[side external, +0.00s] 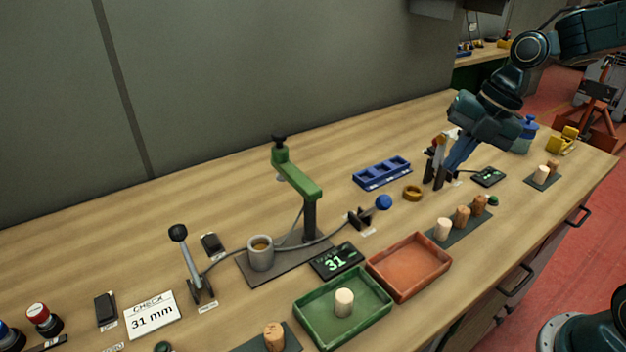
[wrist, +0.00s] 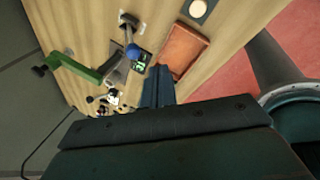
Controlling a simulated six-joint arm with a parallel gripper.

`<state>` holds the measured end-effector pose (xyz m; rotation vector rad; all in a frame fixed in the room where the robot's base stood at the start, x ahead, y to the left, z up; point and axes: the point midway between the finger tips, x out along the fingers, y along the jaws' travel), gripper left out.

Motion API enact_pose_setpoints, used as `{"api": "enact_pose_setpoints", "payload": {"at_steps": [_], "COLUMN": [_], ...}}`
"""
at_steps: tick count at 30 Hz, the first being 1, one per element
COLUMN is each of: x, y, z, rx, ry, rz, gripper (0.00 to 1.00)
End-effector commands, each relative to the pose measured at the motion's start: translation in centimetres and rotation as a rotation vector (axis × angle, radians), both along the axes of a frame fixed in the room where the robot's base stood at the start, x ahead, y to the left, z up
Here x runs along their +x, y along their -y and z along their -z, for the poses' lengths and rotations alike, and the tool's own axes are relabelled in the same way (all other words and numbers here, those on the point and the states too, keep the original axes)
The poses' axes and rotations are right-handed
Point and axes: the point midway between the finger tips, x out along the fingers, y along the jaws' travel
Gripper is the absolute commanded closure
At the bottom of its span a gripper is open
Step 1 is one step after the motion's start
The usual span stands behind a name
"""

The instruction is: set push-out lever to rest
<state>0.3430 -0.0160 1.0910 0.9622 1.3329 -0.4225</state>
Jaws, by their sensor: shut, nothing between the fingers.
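A lever with a blue ball knob (side external: 384,202) leans to the right from a small dark bracket, right of the green-armed press. The blue knob (wrist: 132,51) also shows in the wrist view. A second lever with a black knob (side external: 178,232) stands nearly upright at the left of the press. The labels by both levers are too small to read, so I cannot tell which is the push-out lever. My gripper (side external: 436,180) is shut and empty, pointing down behind the brass ring, right of the blue knob and apart from it. Its fingers (wrist: 158,84) show in the wrist view.
The press's green arm (side external: 296,174) stands over a grey cup (side external: 260,253). A blue tray (side external: 382,172), a brass ring (side external: 413,193), a green tray (side external: 302,311) and a red tray (side external: 376,268) surround it. Corks stand on a dark mat (side external: 471,231) at the right.

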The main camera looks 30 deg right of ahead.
Motion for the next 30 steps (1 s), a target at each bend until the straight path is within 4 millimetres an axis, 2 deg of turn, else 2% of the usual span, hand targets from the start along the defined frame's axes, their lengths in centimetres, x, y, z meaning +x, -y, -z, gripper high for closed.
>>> {"api": "enact_pose_setpoints", "payload": {"at_steps": [8,27,30], "x": [0.3,2.2,3.0], "y": [-0.4,-2.5,-3.3], "z": [1.1,9.2,9.5], "rx": [0.002,0.0,0.0], "ry": [-0.002,-0.004,0.0], "rz": [-0.001,-0.001,-0.003], "gripper": [1.0,1.0,1.0]}}
